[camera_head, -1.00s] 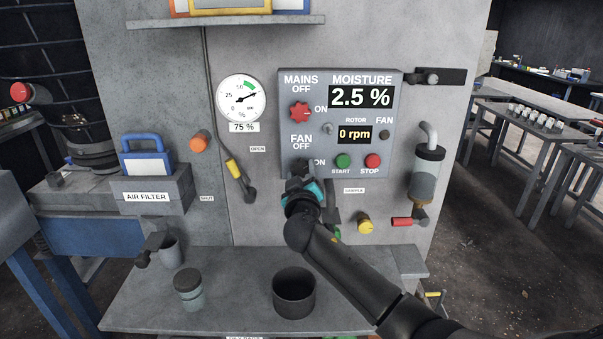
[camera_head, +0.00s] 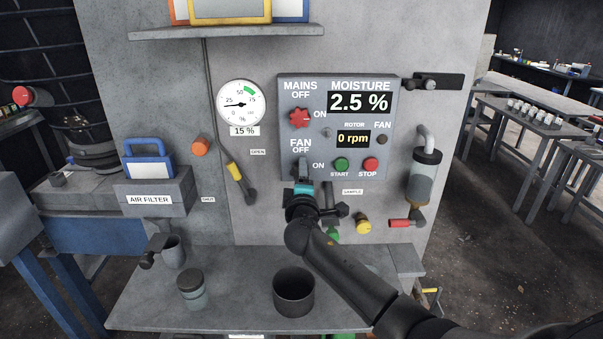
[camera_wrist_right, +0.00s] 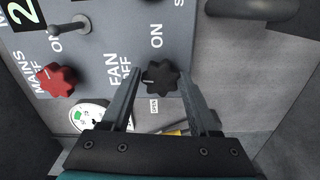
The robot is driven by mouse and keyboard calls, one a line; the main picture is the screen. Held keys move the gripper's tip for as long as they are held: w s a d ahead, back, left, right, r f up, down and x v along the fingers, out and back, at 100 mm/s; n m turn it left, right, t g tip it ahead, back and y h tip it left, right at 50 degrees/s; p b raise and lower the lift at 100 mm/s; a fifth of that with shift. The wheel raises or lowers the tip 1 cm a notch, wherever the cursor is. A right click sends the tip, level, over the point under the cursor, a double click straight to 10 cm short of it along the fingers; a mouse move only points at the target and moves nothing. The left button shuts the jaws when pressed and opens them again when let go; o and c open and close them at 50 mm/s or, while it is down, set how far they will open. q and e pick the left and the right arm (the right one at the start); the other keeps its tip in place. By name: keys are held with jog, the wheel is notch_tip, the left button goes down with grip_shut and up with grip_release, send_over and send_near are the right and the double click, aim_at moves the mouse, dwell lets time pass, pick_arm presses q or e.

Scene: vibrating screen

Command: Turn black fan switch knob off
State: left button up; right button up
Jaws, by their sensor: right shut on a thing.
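The black fan knob (camera_wrist_right: 160,77) is a lobed knob on the grey control panel, beside the FAN OFF and ON labels. In the right wrist view its white mark points toward the FAN OFF lettering. My right gripper (camera_wrist_right: 163,88) has one finger on each side of the knob and is shut on it. In the head view my right gripper (camera_head: 303,172) is at the lower left of the panel and hides most of the knob. My left gripper is not in view.
The red mains knob (camera_head: 299,118) is just above. The green start button (camera_head: 341,164) and red stop button (camera_head: 370,166) are to the right. The round gauge (camera_head: 240,104) reads 15 %. A dark cup (camera_head: 293,292) stands on the shelf below.

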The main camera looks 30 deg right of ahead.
jog(key=shift+f+n, duration=0.1)
jog(key=shift+n, duration=0.5)
jog(key=o, duration=1.3)
jog(key=shift+o, duration=0.2)
jog(key=shift+s, duration=0.1)
jog(key=b+v, duration=0.1)
jog(key=v, duration=1.4)
jog(key=shift+a, duration=0.15)
